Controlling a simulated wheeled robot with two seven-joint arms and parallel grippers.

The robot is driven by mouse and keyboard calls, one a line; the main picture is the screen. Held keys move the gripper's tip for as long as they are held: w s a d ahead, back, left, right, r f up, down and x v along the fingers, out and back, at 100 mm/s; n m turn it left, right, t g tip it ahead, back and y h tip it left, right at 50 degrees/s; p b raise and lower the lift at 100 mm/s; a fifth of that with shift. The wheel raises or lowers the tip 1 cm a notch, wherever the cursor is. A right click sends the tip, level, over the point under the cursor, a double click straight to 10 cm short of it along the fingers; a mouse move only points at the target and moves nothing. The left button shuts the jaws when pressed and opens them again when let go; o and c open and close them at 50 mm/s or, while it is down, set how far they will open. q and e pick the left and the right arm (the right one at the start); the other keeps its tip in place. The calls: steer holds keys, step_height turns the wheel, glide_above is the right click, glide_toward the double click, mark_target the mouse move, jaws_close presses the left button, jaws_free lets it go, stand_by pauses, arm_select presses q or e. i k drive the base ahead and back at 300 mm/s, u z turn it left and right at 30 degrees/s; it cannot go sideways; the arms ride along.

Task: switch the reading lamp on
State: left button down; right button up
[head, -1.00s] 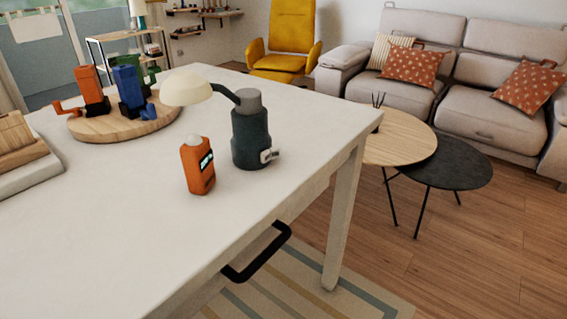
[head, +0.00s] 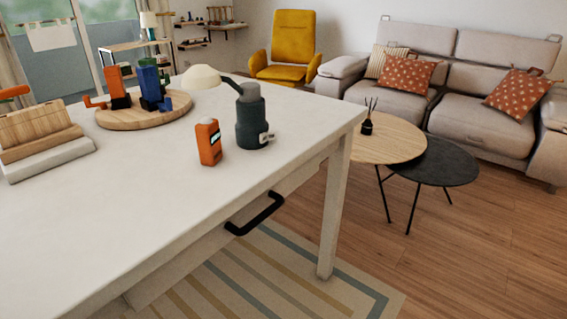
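The reading lamp (head: 251,120) stands upright on the white table, near its far right corner. It has a dark green cylindrical body with a grey top, a short dark arm and a cream shade (head: 201,77) reaching out to the left. A small light-coloured switch piece (head: 266,137) sits low on the right side of its body. I see no clear glow under the shade. Neither of my grippers is in the head view.
An orange device (head: 208,142) with a small display stands just left of the lamp. A round wooden board (head: 130,117) holds colourful tool-like items. A wooden block stand (head: 40,135) is at the left. A black handle (head: 256,214) juts from the table's front. The near tabletop is clear.

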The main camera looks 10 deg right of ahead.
mark_target(271, 136)
steer(key=z, duration=1.95)
steer(key=i, duration=1.3)
steer(key=u, duration=2.25)
